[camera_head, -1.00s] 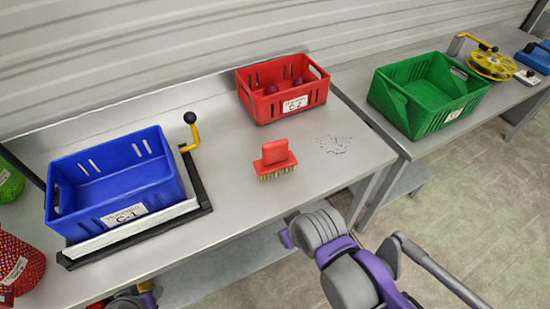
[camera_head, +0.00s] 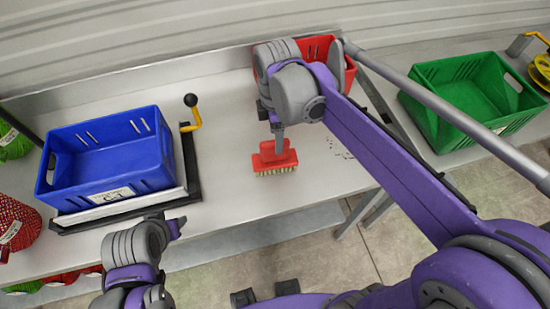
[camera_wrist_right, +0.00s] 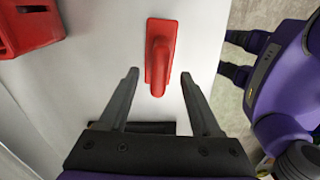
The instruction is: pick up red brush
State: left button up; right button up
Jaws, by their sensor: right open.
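The red brush (camera_head: 274,158) stands on the metal table, bristles down, between the blue crate and the red crate. In the right wrist view the brush (camera_wrist_right: 160,56) lies ahead of and between the two fingers. My right gripper (camera_wrist_right: 160,78) is open and empty. In the head view my right gripper (camera_head: 279,132) is just above and behind the brush, its fingertips partly hidden by my wrist. My left gripper (camera_head: 178,226) is low at the table's front edge, left of the brush; its fingers are not clearly seen.
A blue crate (camera_head: 105,190) sits at the left on a frame with a yellow crank handle (camera_head: 195,117). A red crate (camera_head: 348,72) is behind my right arm. A green crate (camera_head: 475,140) stands on the right table.

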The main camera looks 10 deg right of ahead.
aim_at(275, 155)
jog(key=shift+s+a+f, duration=0.1)
jog(key=shift+f, duration=0.55)
notch_tip(275, 155, down, 5)
jog(key=shift+a+r, duration=0.1)
grip_shut()
dwell(1.0)
